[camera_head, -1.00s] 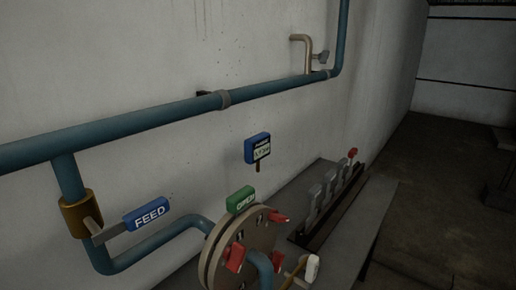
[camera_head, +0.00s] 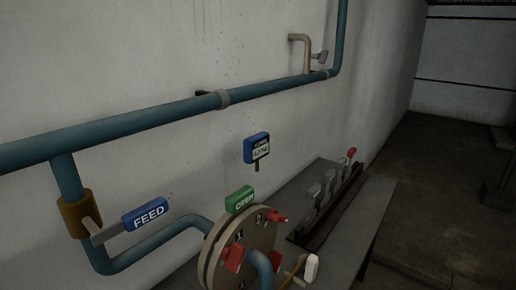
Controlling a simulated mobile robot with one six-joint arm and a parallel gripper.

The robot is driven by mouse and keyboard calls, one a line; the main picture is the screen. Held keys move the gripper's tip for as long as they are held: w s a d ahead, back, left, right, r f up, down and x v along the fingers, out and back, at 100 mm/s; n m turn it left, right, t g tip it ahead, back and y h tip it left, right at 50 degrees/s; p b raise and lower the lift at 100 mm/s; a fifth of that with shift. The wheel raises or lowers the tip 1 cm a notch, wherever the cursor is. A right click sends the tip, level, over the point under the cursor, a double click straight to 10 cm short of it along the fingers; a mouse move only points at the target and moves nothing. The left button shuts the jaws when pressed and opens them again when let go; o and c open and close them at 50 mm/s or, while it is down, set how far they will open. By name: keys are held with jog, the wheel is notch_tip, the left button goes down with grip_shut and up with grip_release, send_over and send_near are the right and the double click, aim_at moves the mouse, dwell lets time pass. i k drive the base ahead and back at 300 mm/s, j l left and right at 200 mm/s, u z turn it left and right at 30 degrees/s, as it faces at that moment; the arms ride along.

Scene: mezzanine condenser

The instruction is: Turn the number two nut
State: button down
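A round tan flange (camera_head: 212,262) stands at the bottom centre on the blue pipe, with a green tag (camera_head: 240,199) reading OPEN on its top. Red winged nuts sit on its face: one at the upper right (camera_head: 278,216) and one at the left (camera_head: 234,258). Small dark marks stand beside them, too small to read surely, so I cannot tell for certain which nut is number two. The lower part of the flange is cut off by the picture's bottom edge. My gripper is not in view.
A brass valve (camera_head: 77,212) with a blue FEED handle (camera_head: 145,214) is at the left. A blue display (camera_head: 257,147) stands behind the flange. A row of grey levers (camera_head: 322,193), one red-tipped (camera_head: 351,152), is at the right. A white-tipped lever (camera_head: 311,268) is beside the flange.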

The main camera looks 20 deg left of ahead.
aim_at(272, 215)
jog(key=u, duration=1.35)
